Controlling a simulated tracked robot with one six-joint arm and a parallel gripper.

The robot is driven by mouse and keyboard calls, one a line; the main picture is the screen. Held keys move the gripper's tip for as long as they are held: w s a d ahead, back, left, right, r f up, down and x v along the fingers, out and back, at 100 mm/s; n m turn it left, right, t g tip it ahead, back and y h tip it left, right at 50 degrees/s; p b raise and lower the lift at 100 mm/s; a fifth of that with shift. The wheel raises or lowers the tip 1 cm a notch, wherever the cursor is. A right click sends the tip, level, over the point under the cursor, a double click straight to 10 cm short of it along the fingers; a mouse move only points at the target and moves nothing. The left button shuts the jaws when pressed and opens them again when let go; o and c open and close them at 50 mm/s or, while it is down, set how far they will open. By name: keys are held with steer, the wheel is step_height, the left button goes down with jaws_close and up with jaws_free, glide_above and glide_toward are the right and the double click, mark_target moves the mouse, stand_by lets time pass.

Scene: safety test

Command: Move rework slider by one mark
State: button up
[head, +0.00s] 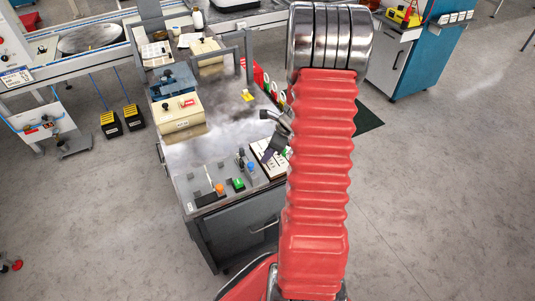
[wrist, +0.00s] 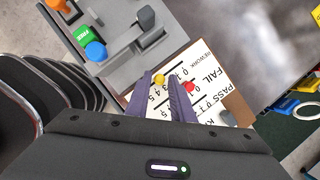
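A white slider board (wrist: 212,92) with printed rows REWORK, FAIL and PASS and number marks lies under my gripper in the wrist view. A yellow knob (wrist: 159,79) shows between the tips of my gripper (wrist: 162,80), at the upper edge of the board, near the REWORK row. The purple fingers are apart, with gaps beside the knob; contact cannot be told. A red knob (wrist: 190,87) sits just right of the right finger, by the FAIL row. The fingers hide part of the scales. In the head view, the board (head: 263,160) is partly behind my arm.
Left of the board, a grey panel carries an orange knob (wrist: 57,4), a green FREE button (wrist: 82,35) and a blue knob (wrist: 96,51). A cream box (head: 181,115) stands on the bench (head: 205,155).

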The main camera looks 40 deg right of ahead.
steer(key=shift+r, duration=0.1)
steer(key=v, duration=1.3)
steer(key=shift+r, duration=0.25)
steer(key=shift+s+d, duration=0.1)
steer(key=s+a+r+n, duration=0.3)
steer(key=a+r+n, duration=0.2)
steer(key=a+n, duration=0.5)
steer(key=s+a+r+n+t+h, duration=0.1)
steer(key=s+a+r+n, duration=0.2)
steer(key=a+r+n, duration=0.3)
steer(key=s+a+r+n+h, duration=0.1)
steer(key=s+a+r+n, duration=0.3)
steer(key=a+n, duration=1)
steer(key=a+r, duration=0.1)
steer(key=a, duration=0.3)
steer(key=shift+r+t, duration=0.3)
steer(key=shift+r, duration=0.05)
